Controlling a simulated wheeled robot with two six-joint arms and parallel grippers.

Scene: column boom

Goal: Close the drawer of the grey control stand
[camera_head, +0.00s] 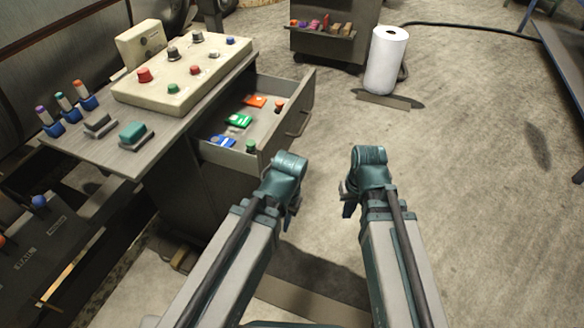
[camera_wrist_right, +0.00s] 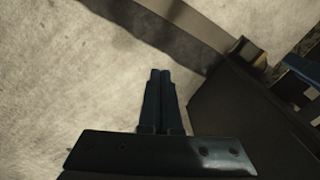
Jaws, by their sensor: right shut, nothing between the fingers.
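The grey control stand (camera_head: 178,140) is at the left of the head view, with a sloped top and a beige control box. Its drawer (camera_head: 290,112) is pulled out to the right, its front and bar handle (camera_head: 298,122) facing right. Orange, green and blue flat pieces and small knobs lie inside. My right gripper (camera_head: 347,198) is right of and nearer than the drawer front, apart from it, pointing down. In the right wrist view its fingers (camera_wrist_right: 159,72) are shut and empty over bare floor. My left gripper (camera_head: 292,203) is mostly hidden by its wrist, near the drawer's front corner.
The beige control box (camera_head: 180,68) carries several knobs. A white roll (camera_head: 386,60) stands on the floor beyond the drawer, near a dark cabinet (camera_head: 325,40). A black cable (camera_head: 470,28) runs at the back right. The floor right of the drawer is clear.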

